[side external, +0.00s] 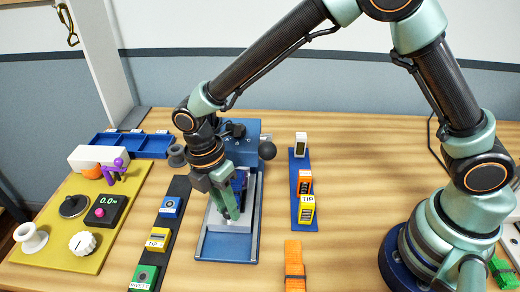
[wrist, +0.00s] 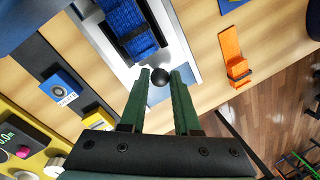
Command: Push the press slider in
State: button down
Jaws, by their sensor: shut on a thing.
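The blue press (side external: 246,133) stands at the back middle of the table, with a grey and blue bed (side external: 228,249) running forward from it. The pale press slider (side external: 236,224) lies on this bed, mostly hidden behind my gripper (side external: 228,207). In the wrist view, my gripper's green fingers (wrist: 160,76) are shut on a round black knob (wrist: 160,78) at the slider's front. A folded blue strap (wrist: 125,16) lies on the slider just beyond the knob. The knob is hidden in the side view.
A dark strip with blue, yellow and green labelled blocks (side external: 157,240) lies left of the bed. A blue strip with orange and yellow pieces (side external: 306,212) and an orange strap (side external: 294,265) lie right. A black ball (side external: 267,150) sticks out at the press's right.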

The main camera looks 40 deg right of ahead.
jog(key=shift+w+d+r, duration=0.1)
jog(key=shift+w+d, duration=0.2)
jog(key=shift+w, duration=0.25)
jog(key=c, duration=0.6)
grip_release()
jog(key=shift+c, duration=0.2)
jog(key=shift+s, duration=0.1)
notch_tip(320, 180, up, 12)
jog(key=w+a, duration=0.1)
jog(key=shift+w, duration=0.4)
